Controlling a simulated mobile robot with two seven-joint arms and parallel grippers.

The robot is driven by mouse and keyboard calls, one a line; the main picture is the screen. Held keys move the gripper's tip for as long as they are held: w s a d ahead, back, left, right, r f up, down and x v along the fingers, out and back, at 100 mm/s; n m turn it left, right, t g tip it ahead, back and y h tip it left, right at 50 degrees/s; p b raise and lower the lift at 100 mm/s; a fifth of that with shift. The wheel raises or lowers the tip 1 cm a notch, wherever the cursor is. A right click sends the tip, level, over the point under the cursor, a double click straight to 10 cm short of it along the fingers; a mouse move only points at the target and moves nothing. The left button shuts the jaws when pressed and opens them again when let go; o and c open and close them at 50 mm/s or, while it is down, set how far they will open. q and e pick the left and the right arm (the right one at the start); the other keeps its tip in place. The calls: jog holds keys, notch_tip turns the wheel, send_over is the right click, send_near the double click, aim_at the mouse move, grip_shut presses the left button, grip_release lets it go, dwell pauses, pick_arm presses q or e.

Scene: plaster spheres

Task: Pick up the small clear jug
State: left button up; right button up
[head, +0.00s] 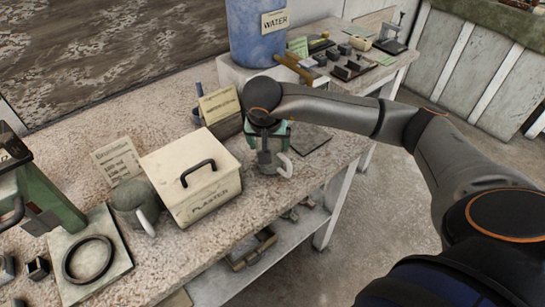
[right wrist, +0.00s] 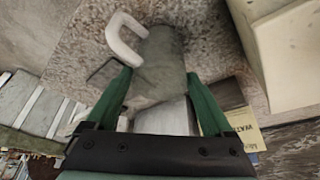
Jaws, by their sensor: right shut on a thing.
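The small clear jug (head: 267,167) is on the right part of the worktop in the head view, with its pale handle facing front right. My right gripper (head: 272,143) is above it, pointing down, with its green fingers on either side of the body. In the right wrist view the right gripper (right wrist: 158,78) is shut on the jug (right wrist: 163,62), whose white handle curves out at the left. I cannot tell whether its base touches the worktop. My left gripper is not in view.
A plaster box (head: 190,190) with a black handle stands left of the jug, with a larger handled jug (head: 130,204) beyond it. A labelled card holder (head: 221,112) is close behind. The worktop's edge (head: 325,192) is close to the right.

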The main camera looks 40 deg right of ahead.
grip_shut()
jog(key=shift+r, duration=0.15)
